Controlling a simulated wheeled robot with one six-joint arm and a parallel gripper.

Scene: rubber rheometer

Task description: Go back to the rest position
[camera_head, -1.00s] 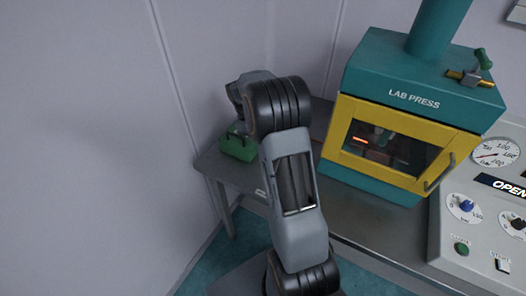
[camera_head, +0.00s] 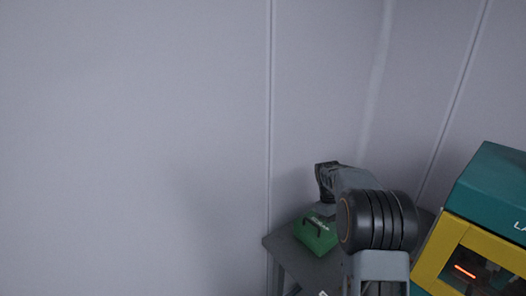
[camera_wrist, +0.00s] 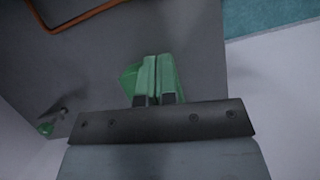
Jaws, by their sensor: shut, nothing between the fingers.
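My gripper (camera_wrist: 157,65) shows in the wrist view with its two narrow fingers together and nothing held between them. A green shape (camera_wrist: 131,80) shows just behind the fingers; I cannot tell whether they touch it. In the head view my arm reaches in from the lower right, and the fingers are not visible there. The arm's far end is above and behind a green box (camera_head: 316,234) with a dark handle.
The green box stands on a grey table (camera_head: 283,249) in the corner. The teal and yellow lab press (camera_head: 497,190), with an orange glow in its window, is at the right edge. Pale walls enclose the corner. An orange-brown line (camera_wrist: 85,15) crosses the grey surface in the wrist view.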

